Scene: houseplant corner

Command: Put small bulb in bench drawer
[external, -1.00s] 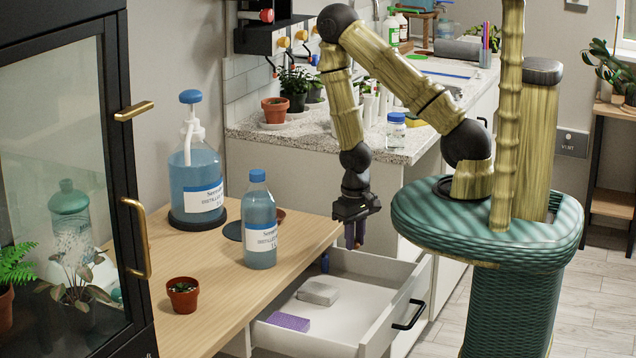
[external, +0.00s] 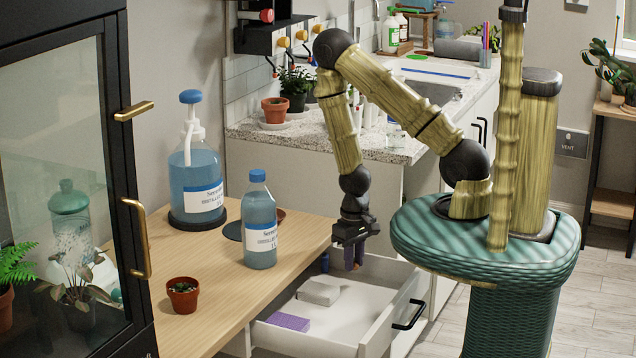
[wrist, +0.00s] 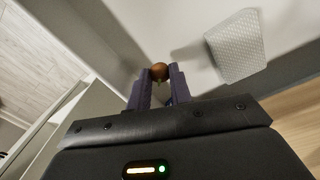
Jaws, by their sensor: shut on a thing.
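The small bulb (wrist: 159,72) is a round brown thing between my fingertips in the wrist view. In the external view a bit of it (external: 355,266) shows at the fingertips. My gripper (external: 355,260) is shut on the bulb and points down over the back right part of the drawer. In the wrist view my gripper (wrist: 159,80) has the drawer's white floor behind it. The bench drawer (external: 345,320) is pulled open under the wooden bench. How far the bulb is above the drawer floor is hard to tell.
The drawer holds a grey-white block (external: 318,291), a purple block (external: 288,322) and a small blue thing (external: 325,262) at the back. The bench (external: 225,285) carries a blue bottle (external: 260,225), a large pump bottle (external: 196,170) and a small potted plant (external: 183,295). The drawer's front middle is clear.

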